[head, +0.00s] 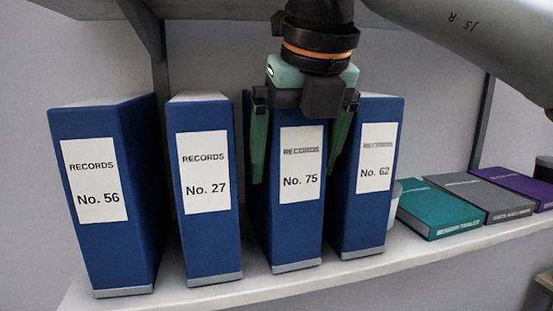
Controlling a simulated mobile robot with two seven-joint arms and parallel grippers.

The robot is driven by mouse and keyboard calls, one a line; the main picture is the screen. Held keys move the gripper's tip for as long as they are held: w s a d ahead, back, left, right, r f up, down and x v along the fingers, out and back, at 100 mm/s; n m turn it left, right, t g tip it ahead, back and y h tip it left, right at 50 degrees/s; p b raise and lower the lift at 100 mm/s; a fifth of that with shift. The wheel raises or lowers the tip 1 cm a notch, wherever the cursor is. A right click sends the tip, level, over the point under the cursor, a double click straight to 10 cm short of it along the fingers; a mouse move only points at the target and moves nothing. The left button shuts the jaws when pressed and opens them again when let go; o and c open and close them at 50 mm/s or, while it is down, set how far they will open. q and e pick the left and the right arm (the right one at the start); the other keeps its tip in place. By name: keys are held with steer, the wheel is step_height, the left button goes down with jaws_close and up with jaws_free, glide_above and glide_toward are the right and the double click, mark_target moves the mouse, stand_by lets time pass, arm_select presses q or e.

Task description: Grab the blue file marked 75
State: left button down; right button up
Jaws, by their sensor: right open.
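The blue file marked No. 75 (297,232) stands upright on the white shelf, third from the left in a row of blue files. My right gripper (300,168) reaches down from above over this file. Its two green fingers are apart, one along the file's left side and one near its right side, by the gap to file No. 62. The gripper's body hides the top of file 75. I cannot tell whether the fingers touch it. My left gripper is not in view.
Blue files No. 56 (105,250) and No. 27 (210,240) stand to the left, and No. 62 (362,222) stands close on the right. Teal (437,205), grey (488,195) and purple (515,183) books lie flat farther right on the shelf (250,290). A whitish container (394,205) shows partly behind No. 62.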

steer(key=shift+f, duration=0.25)
jaws_close()
stand_by(0.6)
steer(key=shift+r, duration=0.1)
